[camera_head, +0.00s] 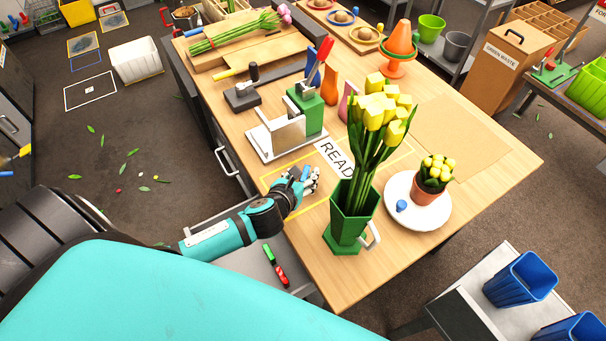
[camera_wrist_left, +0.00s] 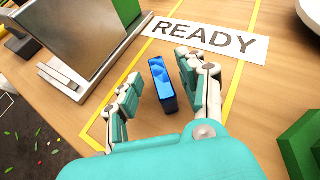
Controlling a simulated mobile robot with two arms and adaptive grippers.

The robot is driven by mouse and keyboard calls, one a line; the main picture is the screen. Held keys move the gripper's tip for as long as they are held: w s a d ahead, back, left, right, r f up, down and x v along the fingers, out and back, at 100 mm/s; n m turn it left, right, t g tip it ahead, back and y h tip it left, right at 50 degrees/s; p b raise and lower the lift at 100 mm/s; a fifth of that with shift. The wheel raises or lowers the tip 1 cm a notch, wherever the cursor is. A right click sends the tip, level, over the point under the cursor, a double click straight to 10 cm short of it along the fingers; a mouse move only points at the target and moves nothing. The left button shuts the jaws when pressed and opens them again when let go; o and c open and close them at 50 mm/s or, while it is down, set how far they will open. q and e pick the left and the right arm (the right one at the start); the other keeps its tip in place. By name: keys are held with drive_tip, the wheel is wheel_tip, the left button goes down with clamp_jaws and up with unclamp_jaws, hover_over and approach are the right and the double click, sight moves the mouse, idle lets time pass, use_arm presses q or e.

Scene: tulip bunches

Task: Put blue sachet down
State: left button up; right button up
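The blue sachet (camera_wrist_left: 162,84) stands on edge between the fingers of my left gripper (camera_wrist_left: 158,88), at or just above the wooden table. In the wrist view a strip of table shows between it and the left finger; the right finger is very close to it. The gripper looks open around it. In the head view my left gripper (camera_head: 307,181) is over the yellow-outlined area beside the READY label (camera_head: 335,157), and a bit of the sachet (camera_head: 305,173) shows between the fingers. Whether its bottom touches the table is unclear. My right gripper is not in view.
A green vase (camera_head: 350,218) with yellow tulips stands close right of the gripper. A metal stand with a green block (camera_head: 308,112) is behind it. A white plate (camera_head: 438,212) holds a small potted plant (camera_head: 430,190). Bare table lies in front of the gripper.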

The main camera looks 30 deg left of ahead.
use_arm(q)
drive_tip(key=shift+r, duration=0.2)
drive_tip(key=v, duration=1.2)
